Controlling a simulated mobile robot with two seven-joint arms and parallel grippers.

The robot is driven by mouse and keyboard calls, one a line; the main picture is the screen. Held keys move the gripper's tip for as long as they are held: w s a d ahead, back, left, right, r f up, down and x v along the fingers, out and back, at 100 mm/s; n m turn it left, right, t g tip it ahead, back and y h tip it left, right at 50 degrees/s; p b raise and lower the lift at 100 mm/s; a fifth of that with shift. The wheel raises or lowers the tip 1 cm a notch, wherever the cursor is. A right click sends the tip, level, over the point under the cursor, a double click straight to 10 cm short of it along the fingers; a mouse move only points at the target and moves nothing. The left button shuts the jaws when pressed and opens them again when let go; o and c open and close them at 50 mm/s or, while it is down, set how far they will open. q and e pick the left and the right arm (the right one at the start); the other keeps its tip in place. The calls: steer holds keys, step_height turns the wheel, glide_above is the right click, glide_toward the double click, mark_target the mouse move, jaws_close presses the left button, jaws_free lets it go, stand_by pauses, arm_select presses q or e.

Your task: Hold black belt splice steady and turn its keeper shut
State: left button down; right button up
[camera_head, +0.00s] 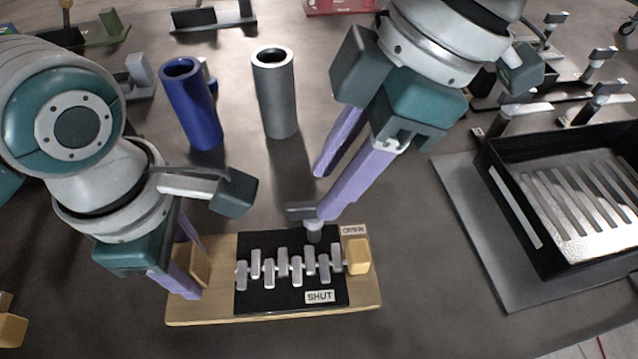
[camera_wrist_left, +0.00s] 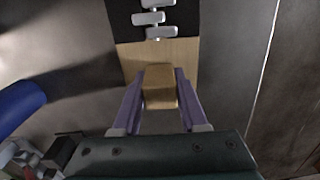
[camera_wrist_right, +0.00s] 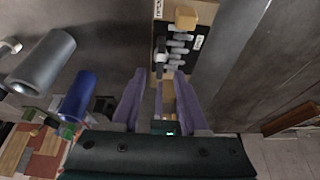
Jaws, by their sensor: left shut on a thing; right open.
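The black belt splice (camera_head: 290,295), with a row of interlocking metal hinge pieces, lies on a wooden board (camera_head: 220,312) with a block at each end. The keeper (camera_head: 314,230), a grey post with a dark grip, stands at the splice's far edge, near the OPEN label; the SHUT label is at the near edge. The keeper also shows in the right wrist view (camera_wrist_right: 160,48). My left gripper (camera_head: 190,266) is shut on the left wooden block (camera_wrist_left: 159,88). My right gripper (camera_head: 324,195) is open just above the keeper; contact is unclear.
A blue cylinder (camera_head: 193,105) and a grey cylinder (camera_head: 275,95) stand behind the board. A black tray (camera_head: 505,190) with a slotted metal plate sits on a grey mat at right. Metal fixtures stand at the back right. The surface between board and mat is clear.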

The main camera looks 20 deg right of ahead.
mark_target(313, 204)
steer(key=shift+x, duration=1.75)
jaws_close()
